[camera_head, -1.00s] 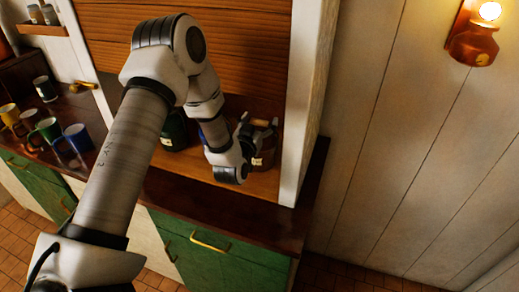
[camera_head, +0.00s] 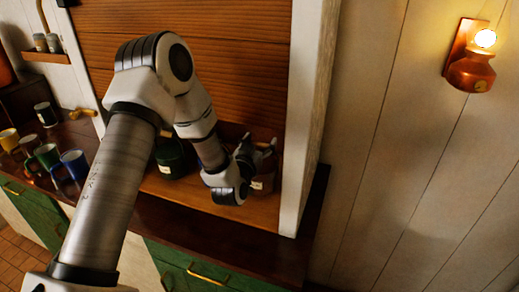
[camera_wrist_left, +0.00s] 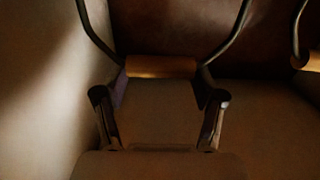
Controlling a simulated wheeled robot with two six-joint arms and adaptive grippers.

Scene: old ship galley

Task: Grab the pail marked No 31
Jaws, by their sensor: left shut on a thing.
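A brown pail (camera_head: 264,179) with a small pale label stands at the right end of the cupboard opening; I cannot read its marking. My left gripper (camera_head: 257,152) is at the top of this pail, and the wrist partly hides it. In the left wrist view, the pail's wooden handle grip (camera_wrist_left: 161,67) on a dark wire bail lies across the fingertips of my left gripper (camera_wrist_left: 160,98), which is shut on it. A dark green pail (camera_head: 171,160) stands to the left, partly behind my arm. My right gripper is not in view.
The cupboard's white side post (camera_head: 303,130) is close to the right of the brown pail. In the left wrist view, another wooden handle (camera_wrist_left: 310,62) shows at the right edge. Mugs, including a blue one (camera_head: 75,164), stand on the counter at left.

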